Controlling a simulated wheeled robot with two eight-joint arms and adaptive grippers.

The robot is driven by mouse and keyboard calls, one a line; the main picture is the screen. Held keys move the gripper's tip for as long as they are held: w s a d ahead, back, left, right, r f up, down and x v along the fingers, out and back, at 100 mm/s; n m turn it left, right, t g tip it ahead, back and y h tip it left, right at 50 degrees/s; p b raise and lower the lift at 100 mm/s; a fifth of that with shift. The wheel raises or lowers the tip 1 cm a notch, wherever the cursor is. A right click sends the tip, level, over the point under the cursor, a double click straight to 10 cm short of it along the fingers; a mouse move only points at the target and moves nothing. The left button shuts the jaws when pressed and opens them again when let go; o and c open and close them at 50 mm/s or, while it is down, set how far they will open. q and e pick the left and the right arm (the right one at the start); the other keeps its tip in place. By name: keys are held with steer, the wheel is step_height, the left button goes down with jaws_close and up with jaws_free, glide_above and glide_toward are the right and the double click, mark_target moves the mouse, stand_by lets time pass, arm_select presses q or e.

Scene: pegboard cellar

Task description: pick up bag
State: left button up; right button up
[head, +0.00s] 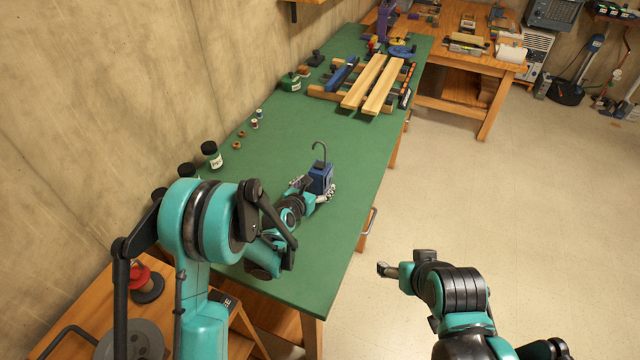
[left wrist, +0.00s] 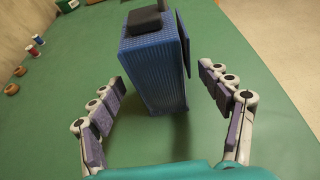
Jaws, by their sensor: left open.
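The bag (head: 321,174) is a small dark blue upright block with a ribbed side and a thin grey hooked handle on top. It stands on the green bench top. In the left wrist view the bag (left wrist: 153,75) is between the two spread fingers of my left gripper (left wrist: 162,84), with green showing on both sides, so neither finger seems to touch it. In the head view my left gripper (head: 314,190) is at the near side of the bag. My right gripper (head: 387,269) is over the floor, right of the bench, away from the bag; its fingers are too small to read.
The green bench top (head: 270,180) is clear around the bag. A dark jar (head: 211,155) and several spools stand along the wall at left. Wooden boards (head: 375,85) lie farther back. A drawer handle (head: 370,222) sticks out from the bench's right side.

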arm_select(q)
steer(key=b+x, duration=0.1)
steer(key=x, duration=0.3)
steer(key=shift+f, duration=0.15)
steer(key=shift+s, duration=0.15)
steer(key=shift+c, duration=1.2)
steer(key=c, duration=1.2)
steer(key=shift+o, duration=0.2)
